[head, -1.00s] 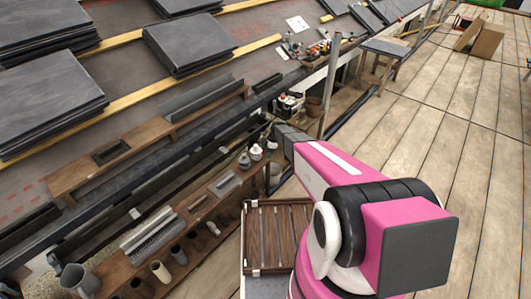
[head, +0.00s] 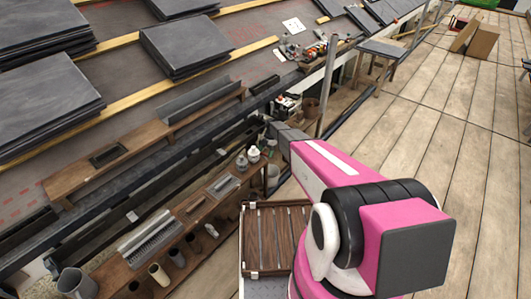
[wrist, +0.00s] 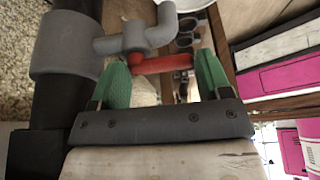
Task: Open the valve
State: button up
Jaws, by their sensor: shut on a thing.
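The valve shows in the wrist view as a grey body (wrist: 136,38) with a short red handle (wrist: 162,64). It branches off a thick grey collar (wrist: 68,48) on a dark vertical pipe at the left. My gripper (wrist: 162,76) has green fingertips, one at each end of the red handle, and is shut on it. The handle lies roughly level across the picture, below the grey body. In the head view my pink arm reaches toward the roof edge; the valve and fingertips cannot be made out there.
A wooden shelf (head: 190,212) with pots and tools runs along the roof edge, left of my arm. A slatted wooden crate (head: 248,240) stands beside my arm. Slate stacks (head: 185,45) lie on the roof. The plank deck (head: 450,150) at the right is mostly clear.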

jog(key=shift+s, duration=0.15)
jog(key=o, duration=0.9)
